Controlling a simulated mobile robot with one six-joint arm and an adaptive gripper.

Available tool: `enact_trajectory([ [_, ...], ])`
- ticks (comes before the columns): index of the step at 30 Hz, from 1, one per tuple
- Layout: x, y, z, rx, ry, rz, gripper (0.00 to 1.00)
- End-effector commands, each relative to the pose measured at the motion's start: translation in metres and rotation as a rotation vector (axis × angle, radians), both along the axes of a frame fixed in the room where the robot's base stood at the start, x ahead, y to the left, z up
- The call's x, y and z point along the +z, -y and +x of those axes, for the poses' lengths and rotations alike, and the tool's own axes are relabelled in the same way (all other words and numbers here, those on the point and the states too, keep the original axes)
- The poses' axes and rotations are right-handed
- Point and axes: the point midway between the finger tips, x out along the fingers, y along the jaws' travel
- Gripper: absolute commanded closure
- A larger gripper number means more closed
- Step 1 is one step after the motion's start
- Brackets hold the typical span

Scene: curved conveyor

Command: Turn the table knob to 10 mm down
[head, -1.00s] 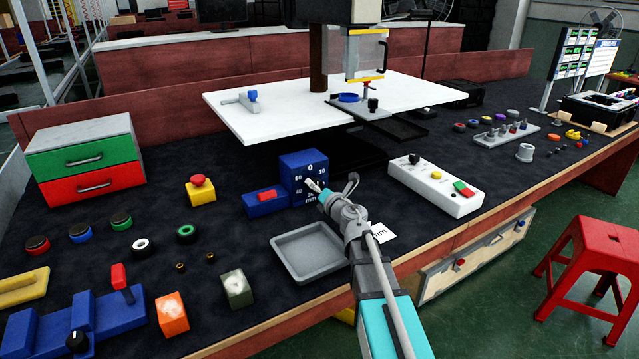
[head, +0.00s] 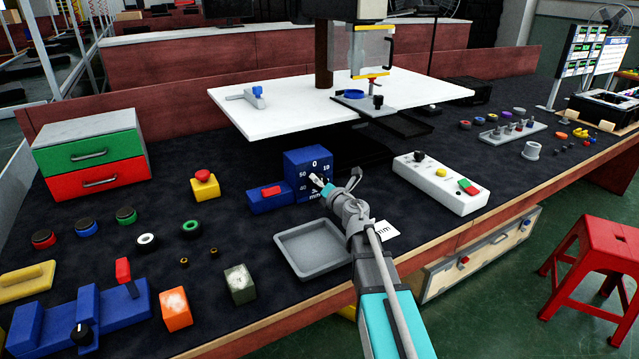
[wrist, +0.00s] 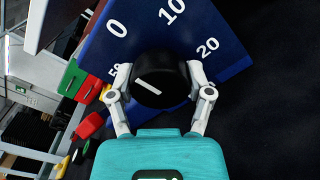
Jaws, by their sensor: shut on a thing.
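The table knob is black with a white line on its face, and shows in the wrist view (wrist: 161,82). It sits on a blue dial block (head: 305,160) marked 0, 10, 20 and 50, with mm below. My gripper (wrist: 160,85) is shut on the knob, one finger on each side. In the head view my gripper (head: 322,184) is at the dial's front and hides the knob. The white line lies slanted in the wrist view; I cannot tell which mark it points at. The white table (head: 290,112) stands level behind the dial.
A blue box with a red switch (head: 270,191) adjoins the dial on the left. A grey tray (head: 283,262) lies in front, beneath my arm. A white control box (head: 440,185) stands to the right. A red emergency button on a yellow box (head: 205,184) is further left.

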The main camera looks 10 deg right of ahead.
Motion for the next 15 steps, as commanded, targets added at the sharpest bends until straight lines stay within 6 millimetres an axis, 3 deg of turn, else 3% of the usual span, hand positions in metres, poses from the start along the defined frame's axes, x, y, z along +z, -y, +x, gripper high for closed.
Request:
enact_trajectory([
  [15, -0.0001, 0.0008, 0.0, 0.006, -0.044, 0.136, 0.82],
])
